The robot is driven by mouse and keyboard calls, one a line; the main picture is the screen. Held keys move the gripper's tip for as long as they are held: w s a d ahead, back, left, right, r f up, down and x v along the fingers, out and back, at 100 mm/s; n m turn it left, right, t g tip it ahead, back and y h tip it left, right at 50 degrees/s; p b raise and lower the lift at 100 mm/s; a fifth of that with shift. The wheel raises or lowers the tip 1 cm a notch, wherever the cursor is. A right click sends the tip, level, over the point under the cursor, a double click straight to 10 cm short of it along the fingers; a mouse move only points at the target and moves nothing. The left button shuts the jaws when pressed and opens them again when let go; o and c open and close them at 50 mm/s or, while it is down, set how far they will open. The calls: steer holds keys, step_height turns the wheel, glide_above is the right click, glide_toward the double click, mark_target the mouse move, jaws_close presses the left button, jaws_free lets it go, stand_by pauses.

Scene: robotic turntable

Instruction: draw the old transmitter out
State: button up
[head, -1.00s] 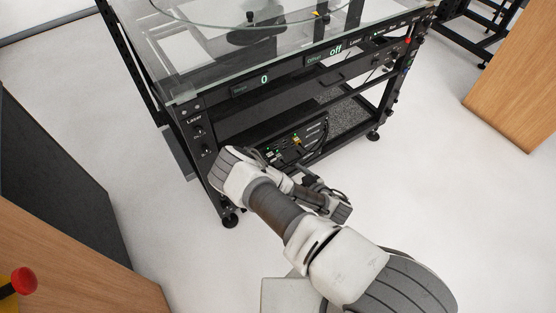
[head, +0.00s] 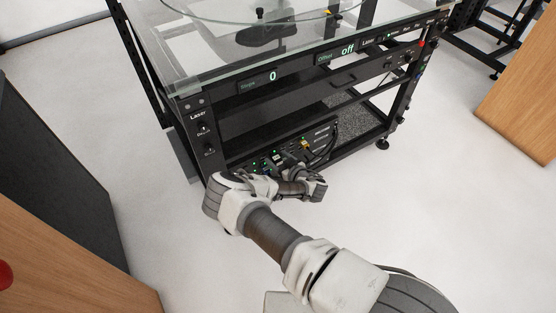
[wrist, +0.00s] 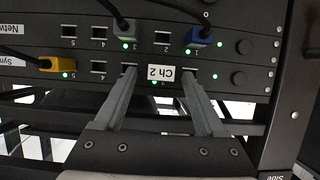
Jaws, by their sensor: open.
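In the wrist view, a white block or tag lettered "Ch 2" (wrist: 161,73) sits at the lower row of ports and looks like the transmitter. I cannot tell from the picture whether it is the old one. My gripper (wrist: 160,84) is open, with one finger on each side of the tag, close to the panel. I cannot tell whether the fingers touch it. In the head view, my arm reaches to the black network unit (head: 318,133) low in the turntable frame, and the fingers are hard to make out there.
A yellow plug (wrist: 57,64) is on the lower row, left. A grey plug (wrist: 125,27) and a blue plug (wrist: 199,36) with black cables are on the upper row. The glass-topped frame (head: 222,90) stands over the unit. Pale floor (head: 435,185) is clear at right.

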mark_target(280, 163)
jaws_close()
stand_by(0.3)
steer(key=shift+s+d, duration=0.1)
steer(key=shift+s+d+p, duration=0.55)
steer(key=shift+s+p, duration=0.15)
steer(key=shift+s, duration=0.1)
steer(key=shift+s+d+p, duration=0.5)
steer(key=shift+s+p, duration=0.15)
steer(key=shift+s, duration=0.15)
